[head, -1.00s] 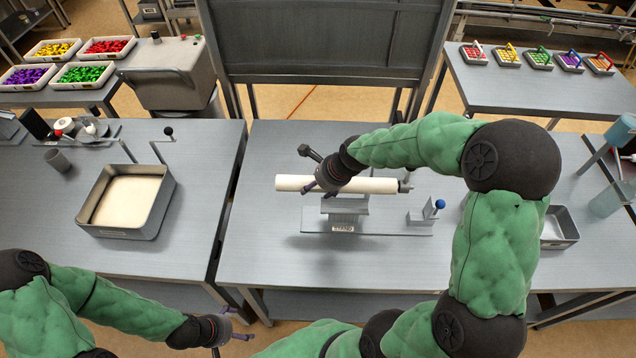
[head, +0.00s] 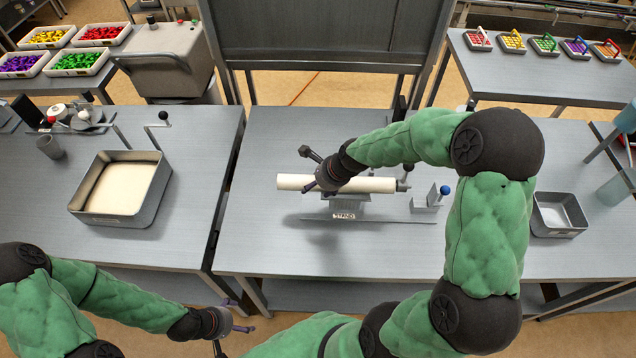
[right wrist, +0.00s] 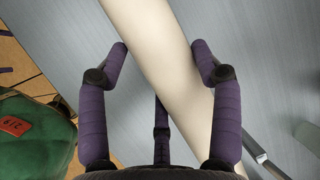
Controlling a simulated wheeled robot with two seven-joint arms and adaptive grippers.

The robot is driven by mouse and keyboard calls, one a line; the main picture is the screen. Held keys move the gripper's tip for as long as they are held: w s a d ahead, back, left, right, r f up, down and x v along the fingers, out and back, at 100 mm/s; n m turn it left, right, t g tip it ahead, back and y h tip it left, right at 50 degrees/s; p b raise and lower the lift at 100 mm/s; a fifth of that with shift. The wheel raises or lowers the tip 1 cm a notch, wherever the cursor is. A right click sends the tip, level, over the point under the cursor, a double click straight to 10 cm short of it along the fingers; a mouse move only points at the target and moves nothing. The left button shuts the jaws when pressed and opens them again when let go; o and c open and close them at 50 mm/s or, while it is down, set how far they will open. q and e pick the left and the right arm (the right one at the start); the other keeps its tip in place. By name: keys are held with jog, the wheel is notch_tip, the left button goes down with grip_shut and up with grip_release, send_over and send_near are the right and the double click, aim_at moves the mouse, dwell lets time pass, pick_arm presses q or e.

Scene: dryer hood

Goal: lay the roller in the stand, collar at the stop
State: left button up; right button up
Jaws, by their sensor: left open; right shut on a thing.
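The roller (head: 372,185) is a long cream tube lying roughly level across the head view, with a dark collar and shaft end (head: 402,186) at its right. My right gripper (head: 325,180) is shut around its left-middle part; in the right wrist view the roller (right wrist: 165,60) runs between the fingers. The grey stand (head: 343,215), labelled STAND, is under the roller, its top mostly hidden by it. I cannot tell whether they touch. A grey bracket with a blue ball (head: 445,190) stands right of the collar, possibly the stop. My left gripper (head: 240,320) is open and empty, in front of the tables.
A grey tray with a cream filling (head: 165,195) stands on the left table, with a cup (head: 50,147) and a crank behind it. A small metal tray (head: 538,220) is at the right, beyond my right arm. The workbench (head: 270,240) is clear left of the stand.

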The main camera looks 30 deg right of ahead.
jog(key=shift+f, duration=0.25)
dwell(0.6)
jog(key=o, duration=1.3)
jog(key=shift+c, duration=0.2)
jog(key=shift+o, duration=0.9)
jog(key=shift+f, duration=0.1)
jog(key=o, duration=0.5)
jog(key=shift+s, duration=0.1)
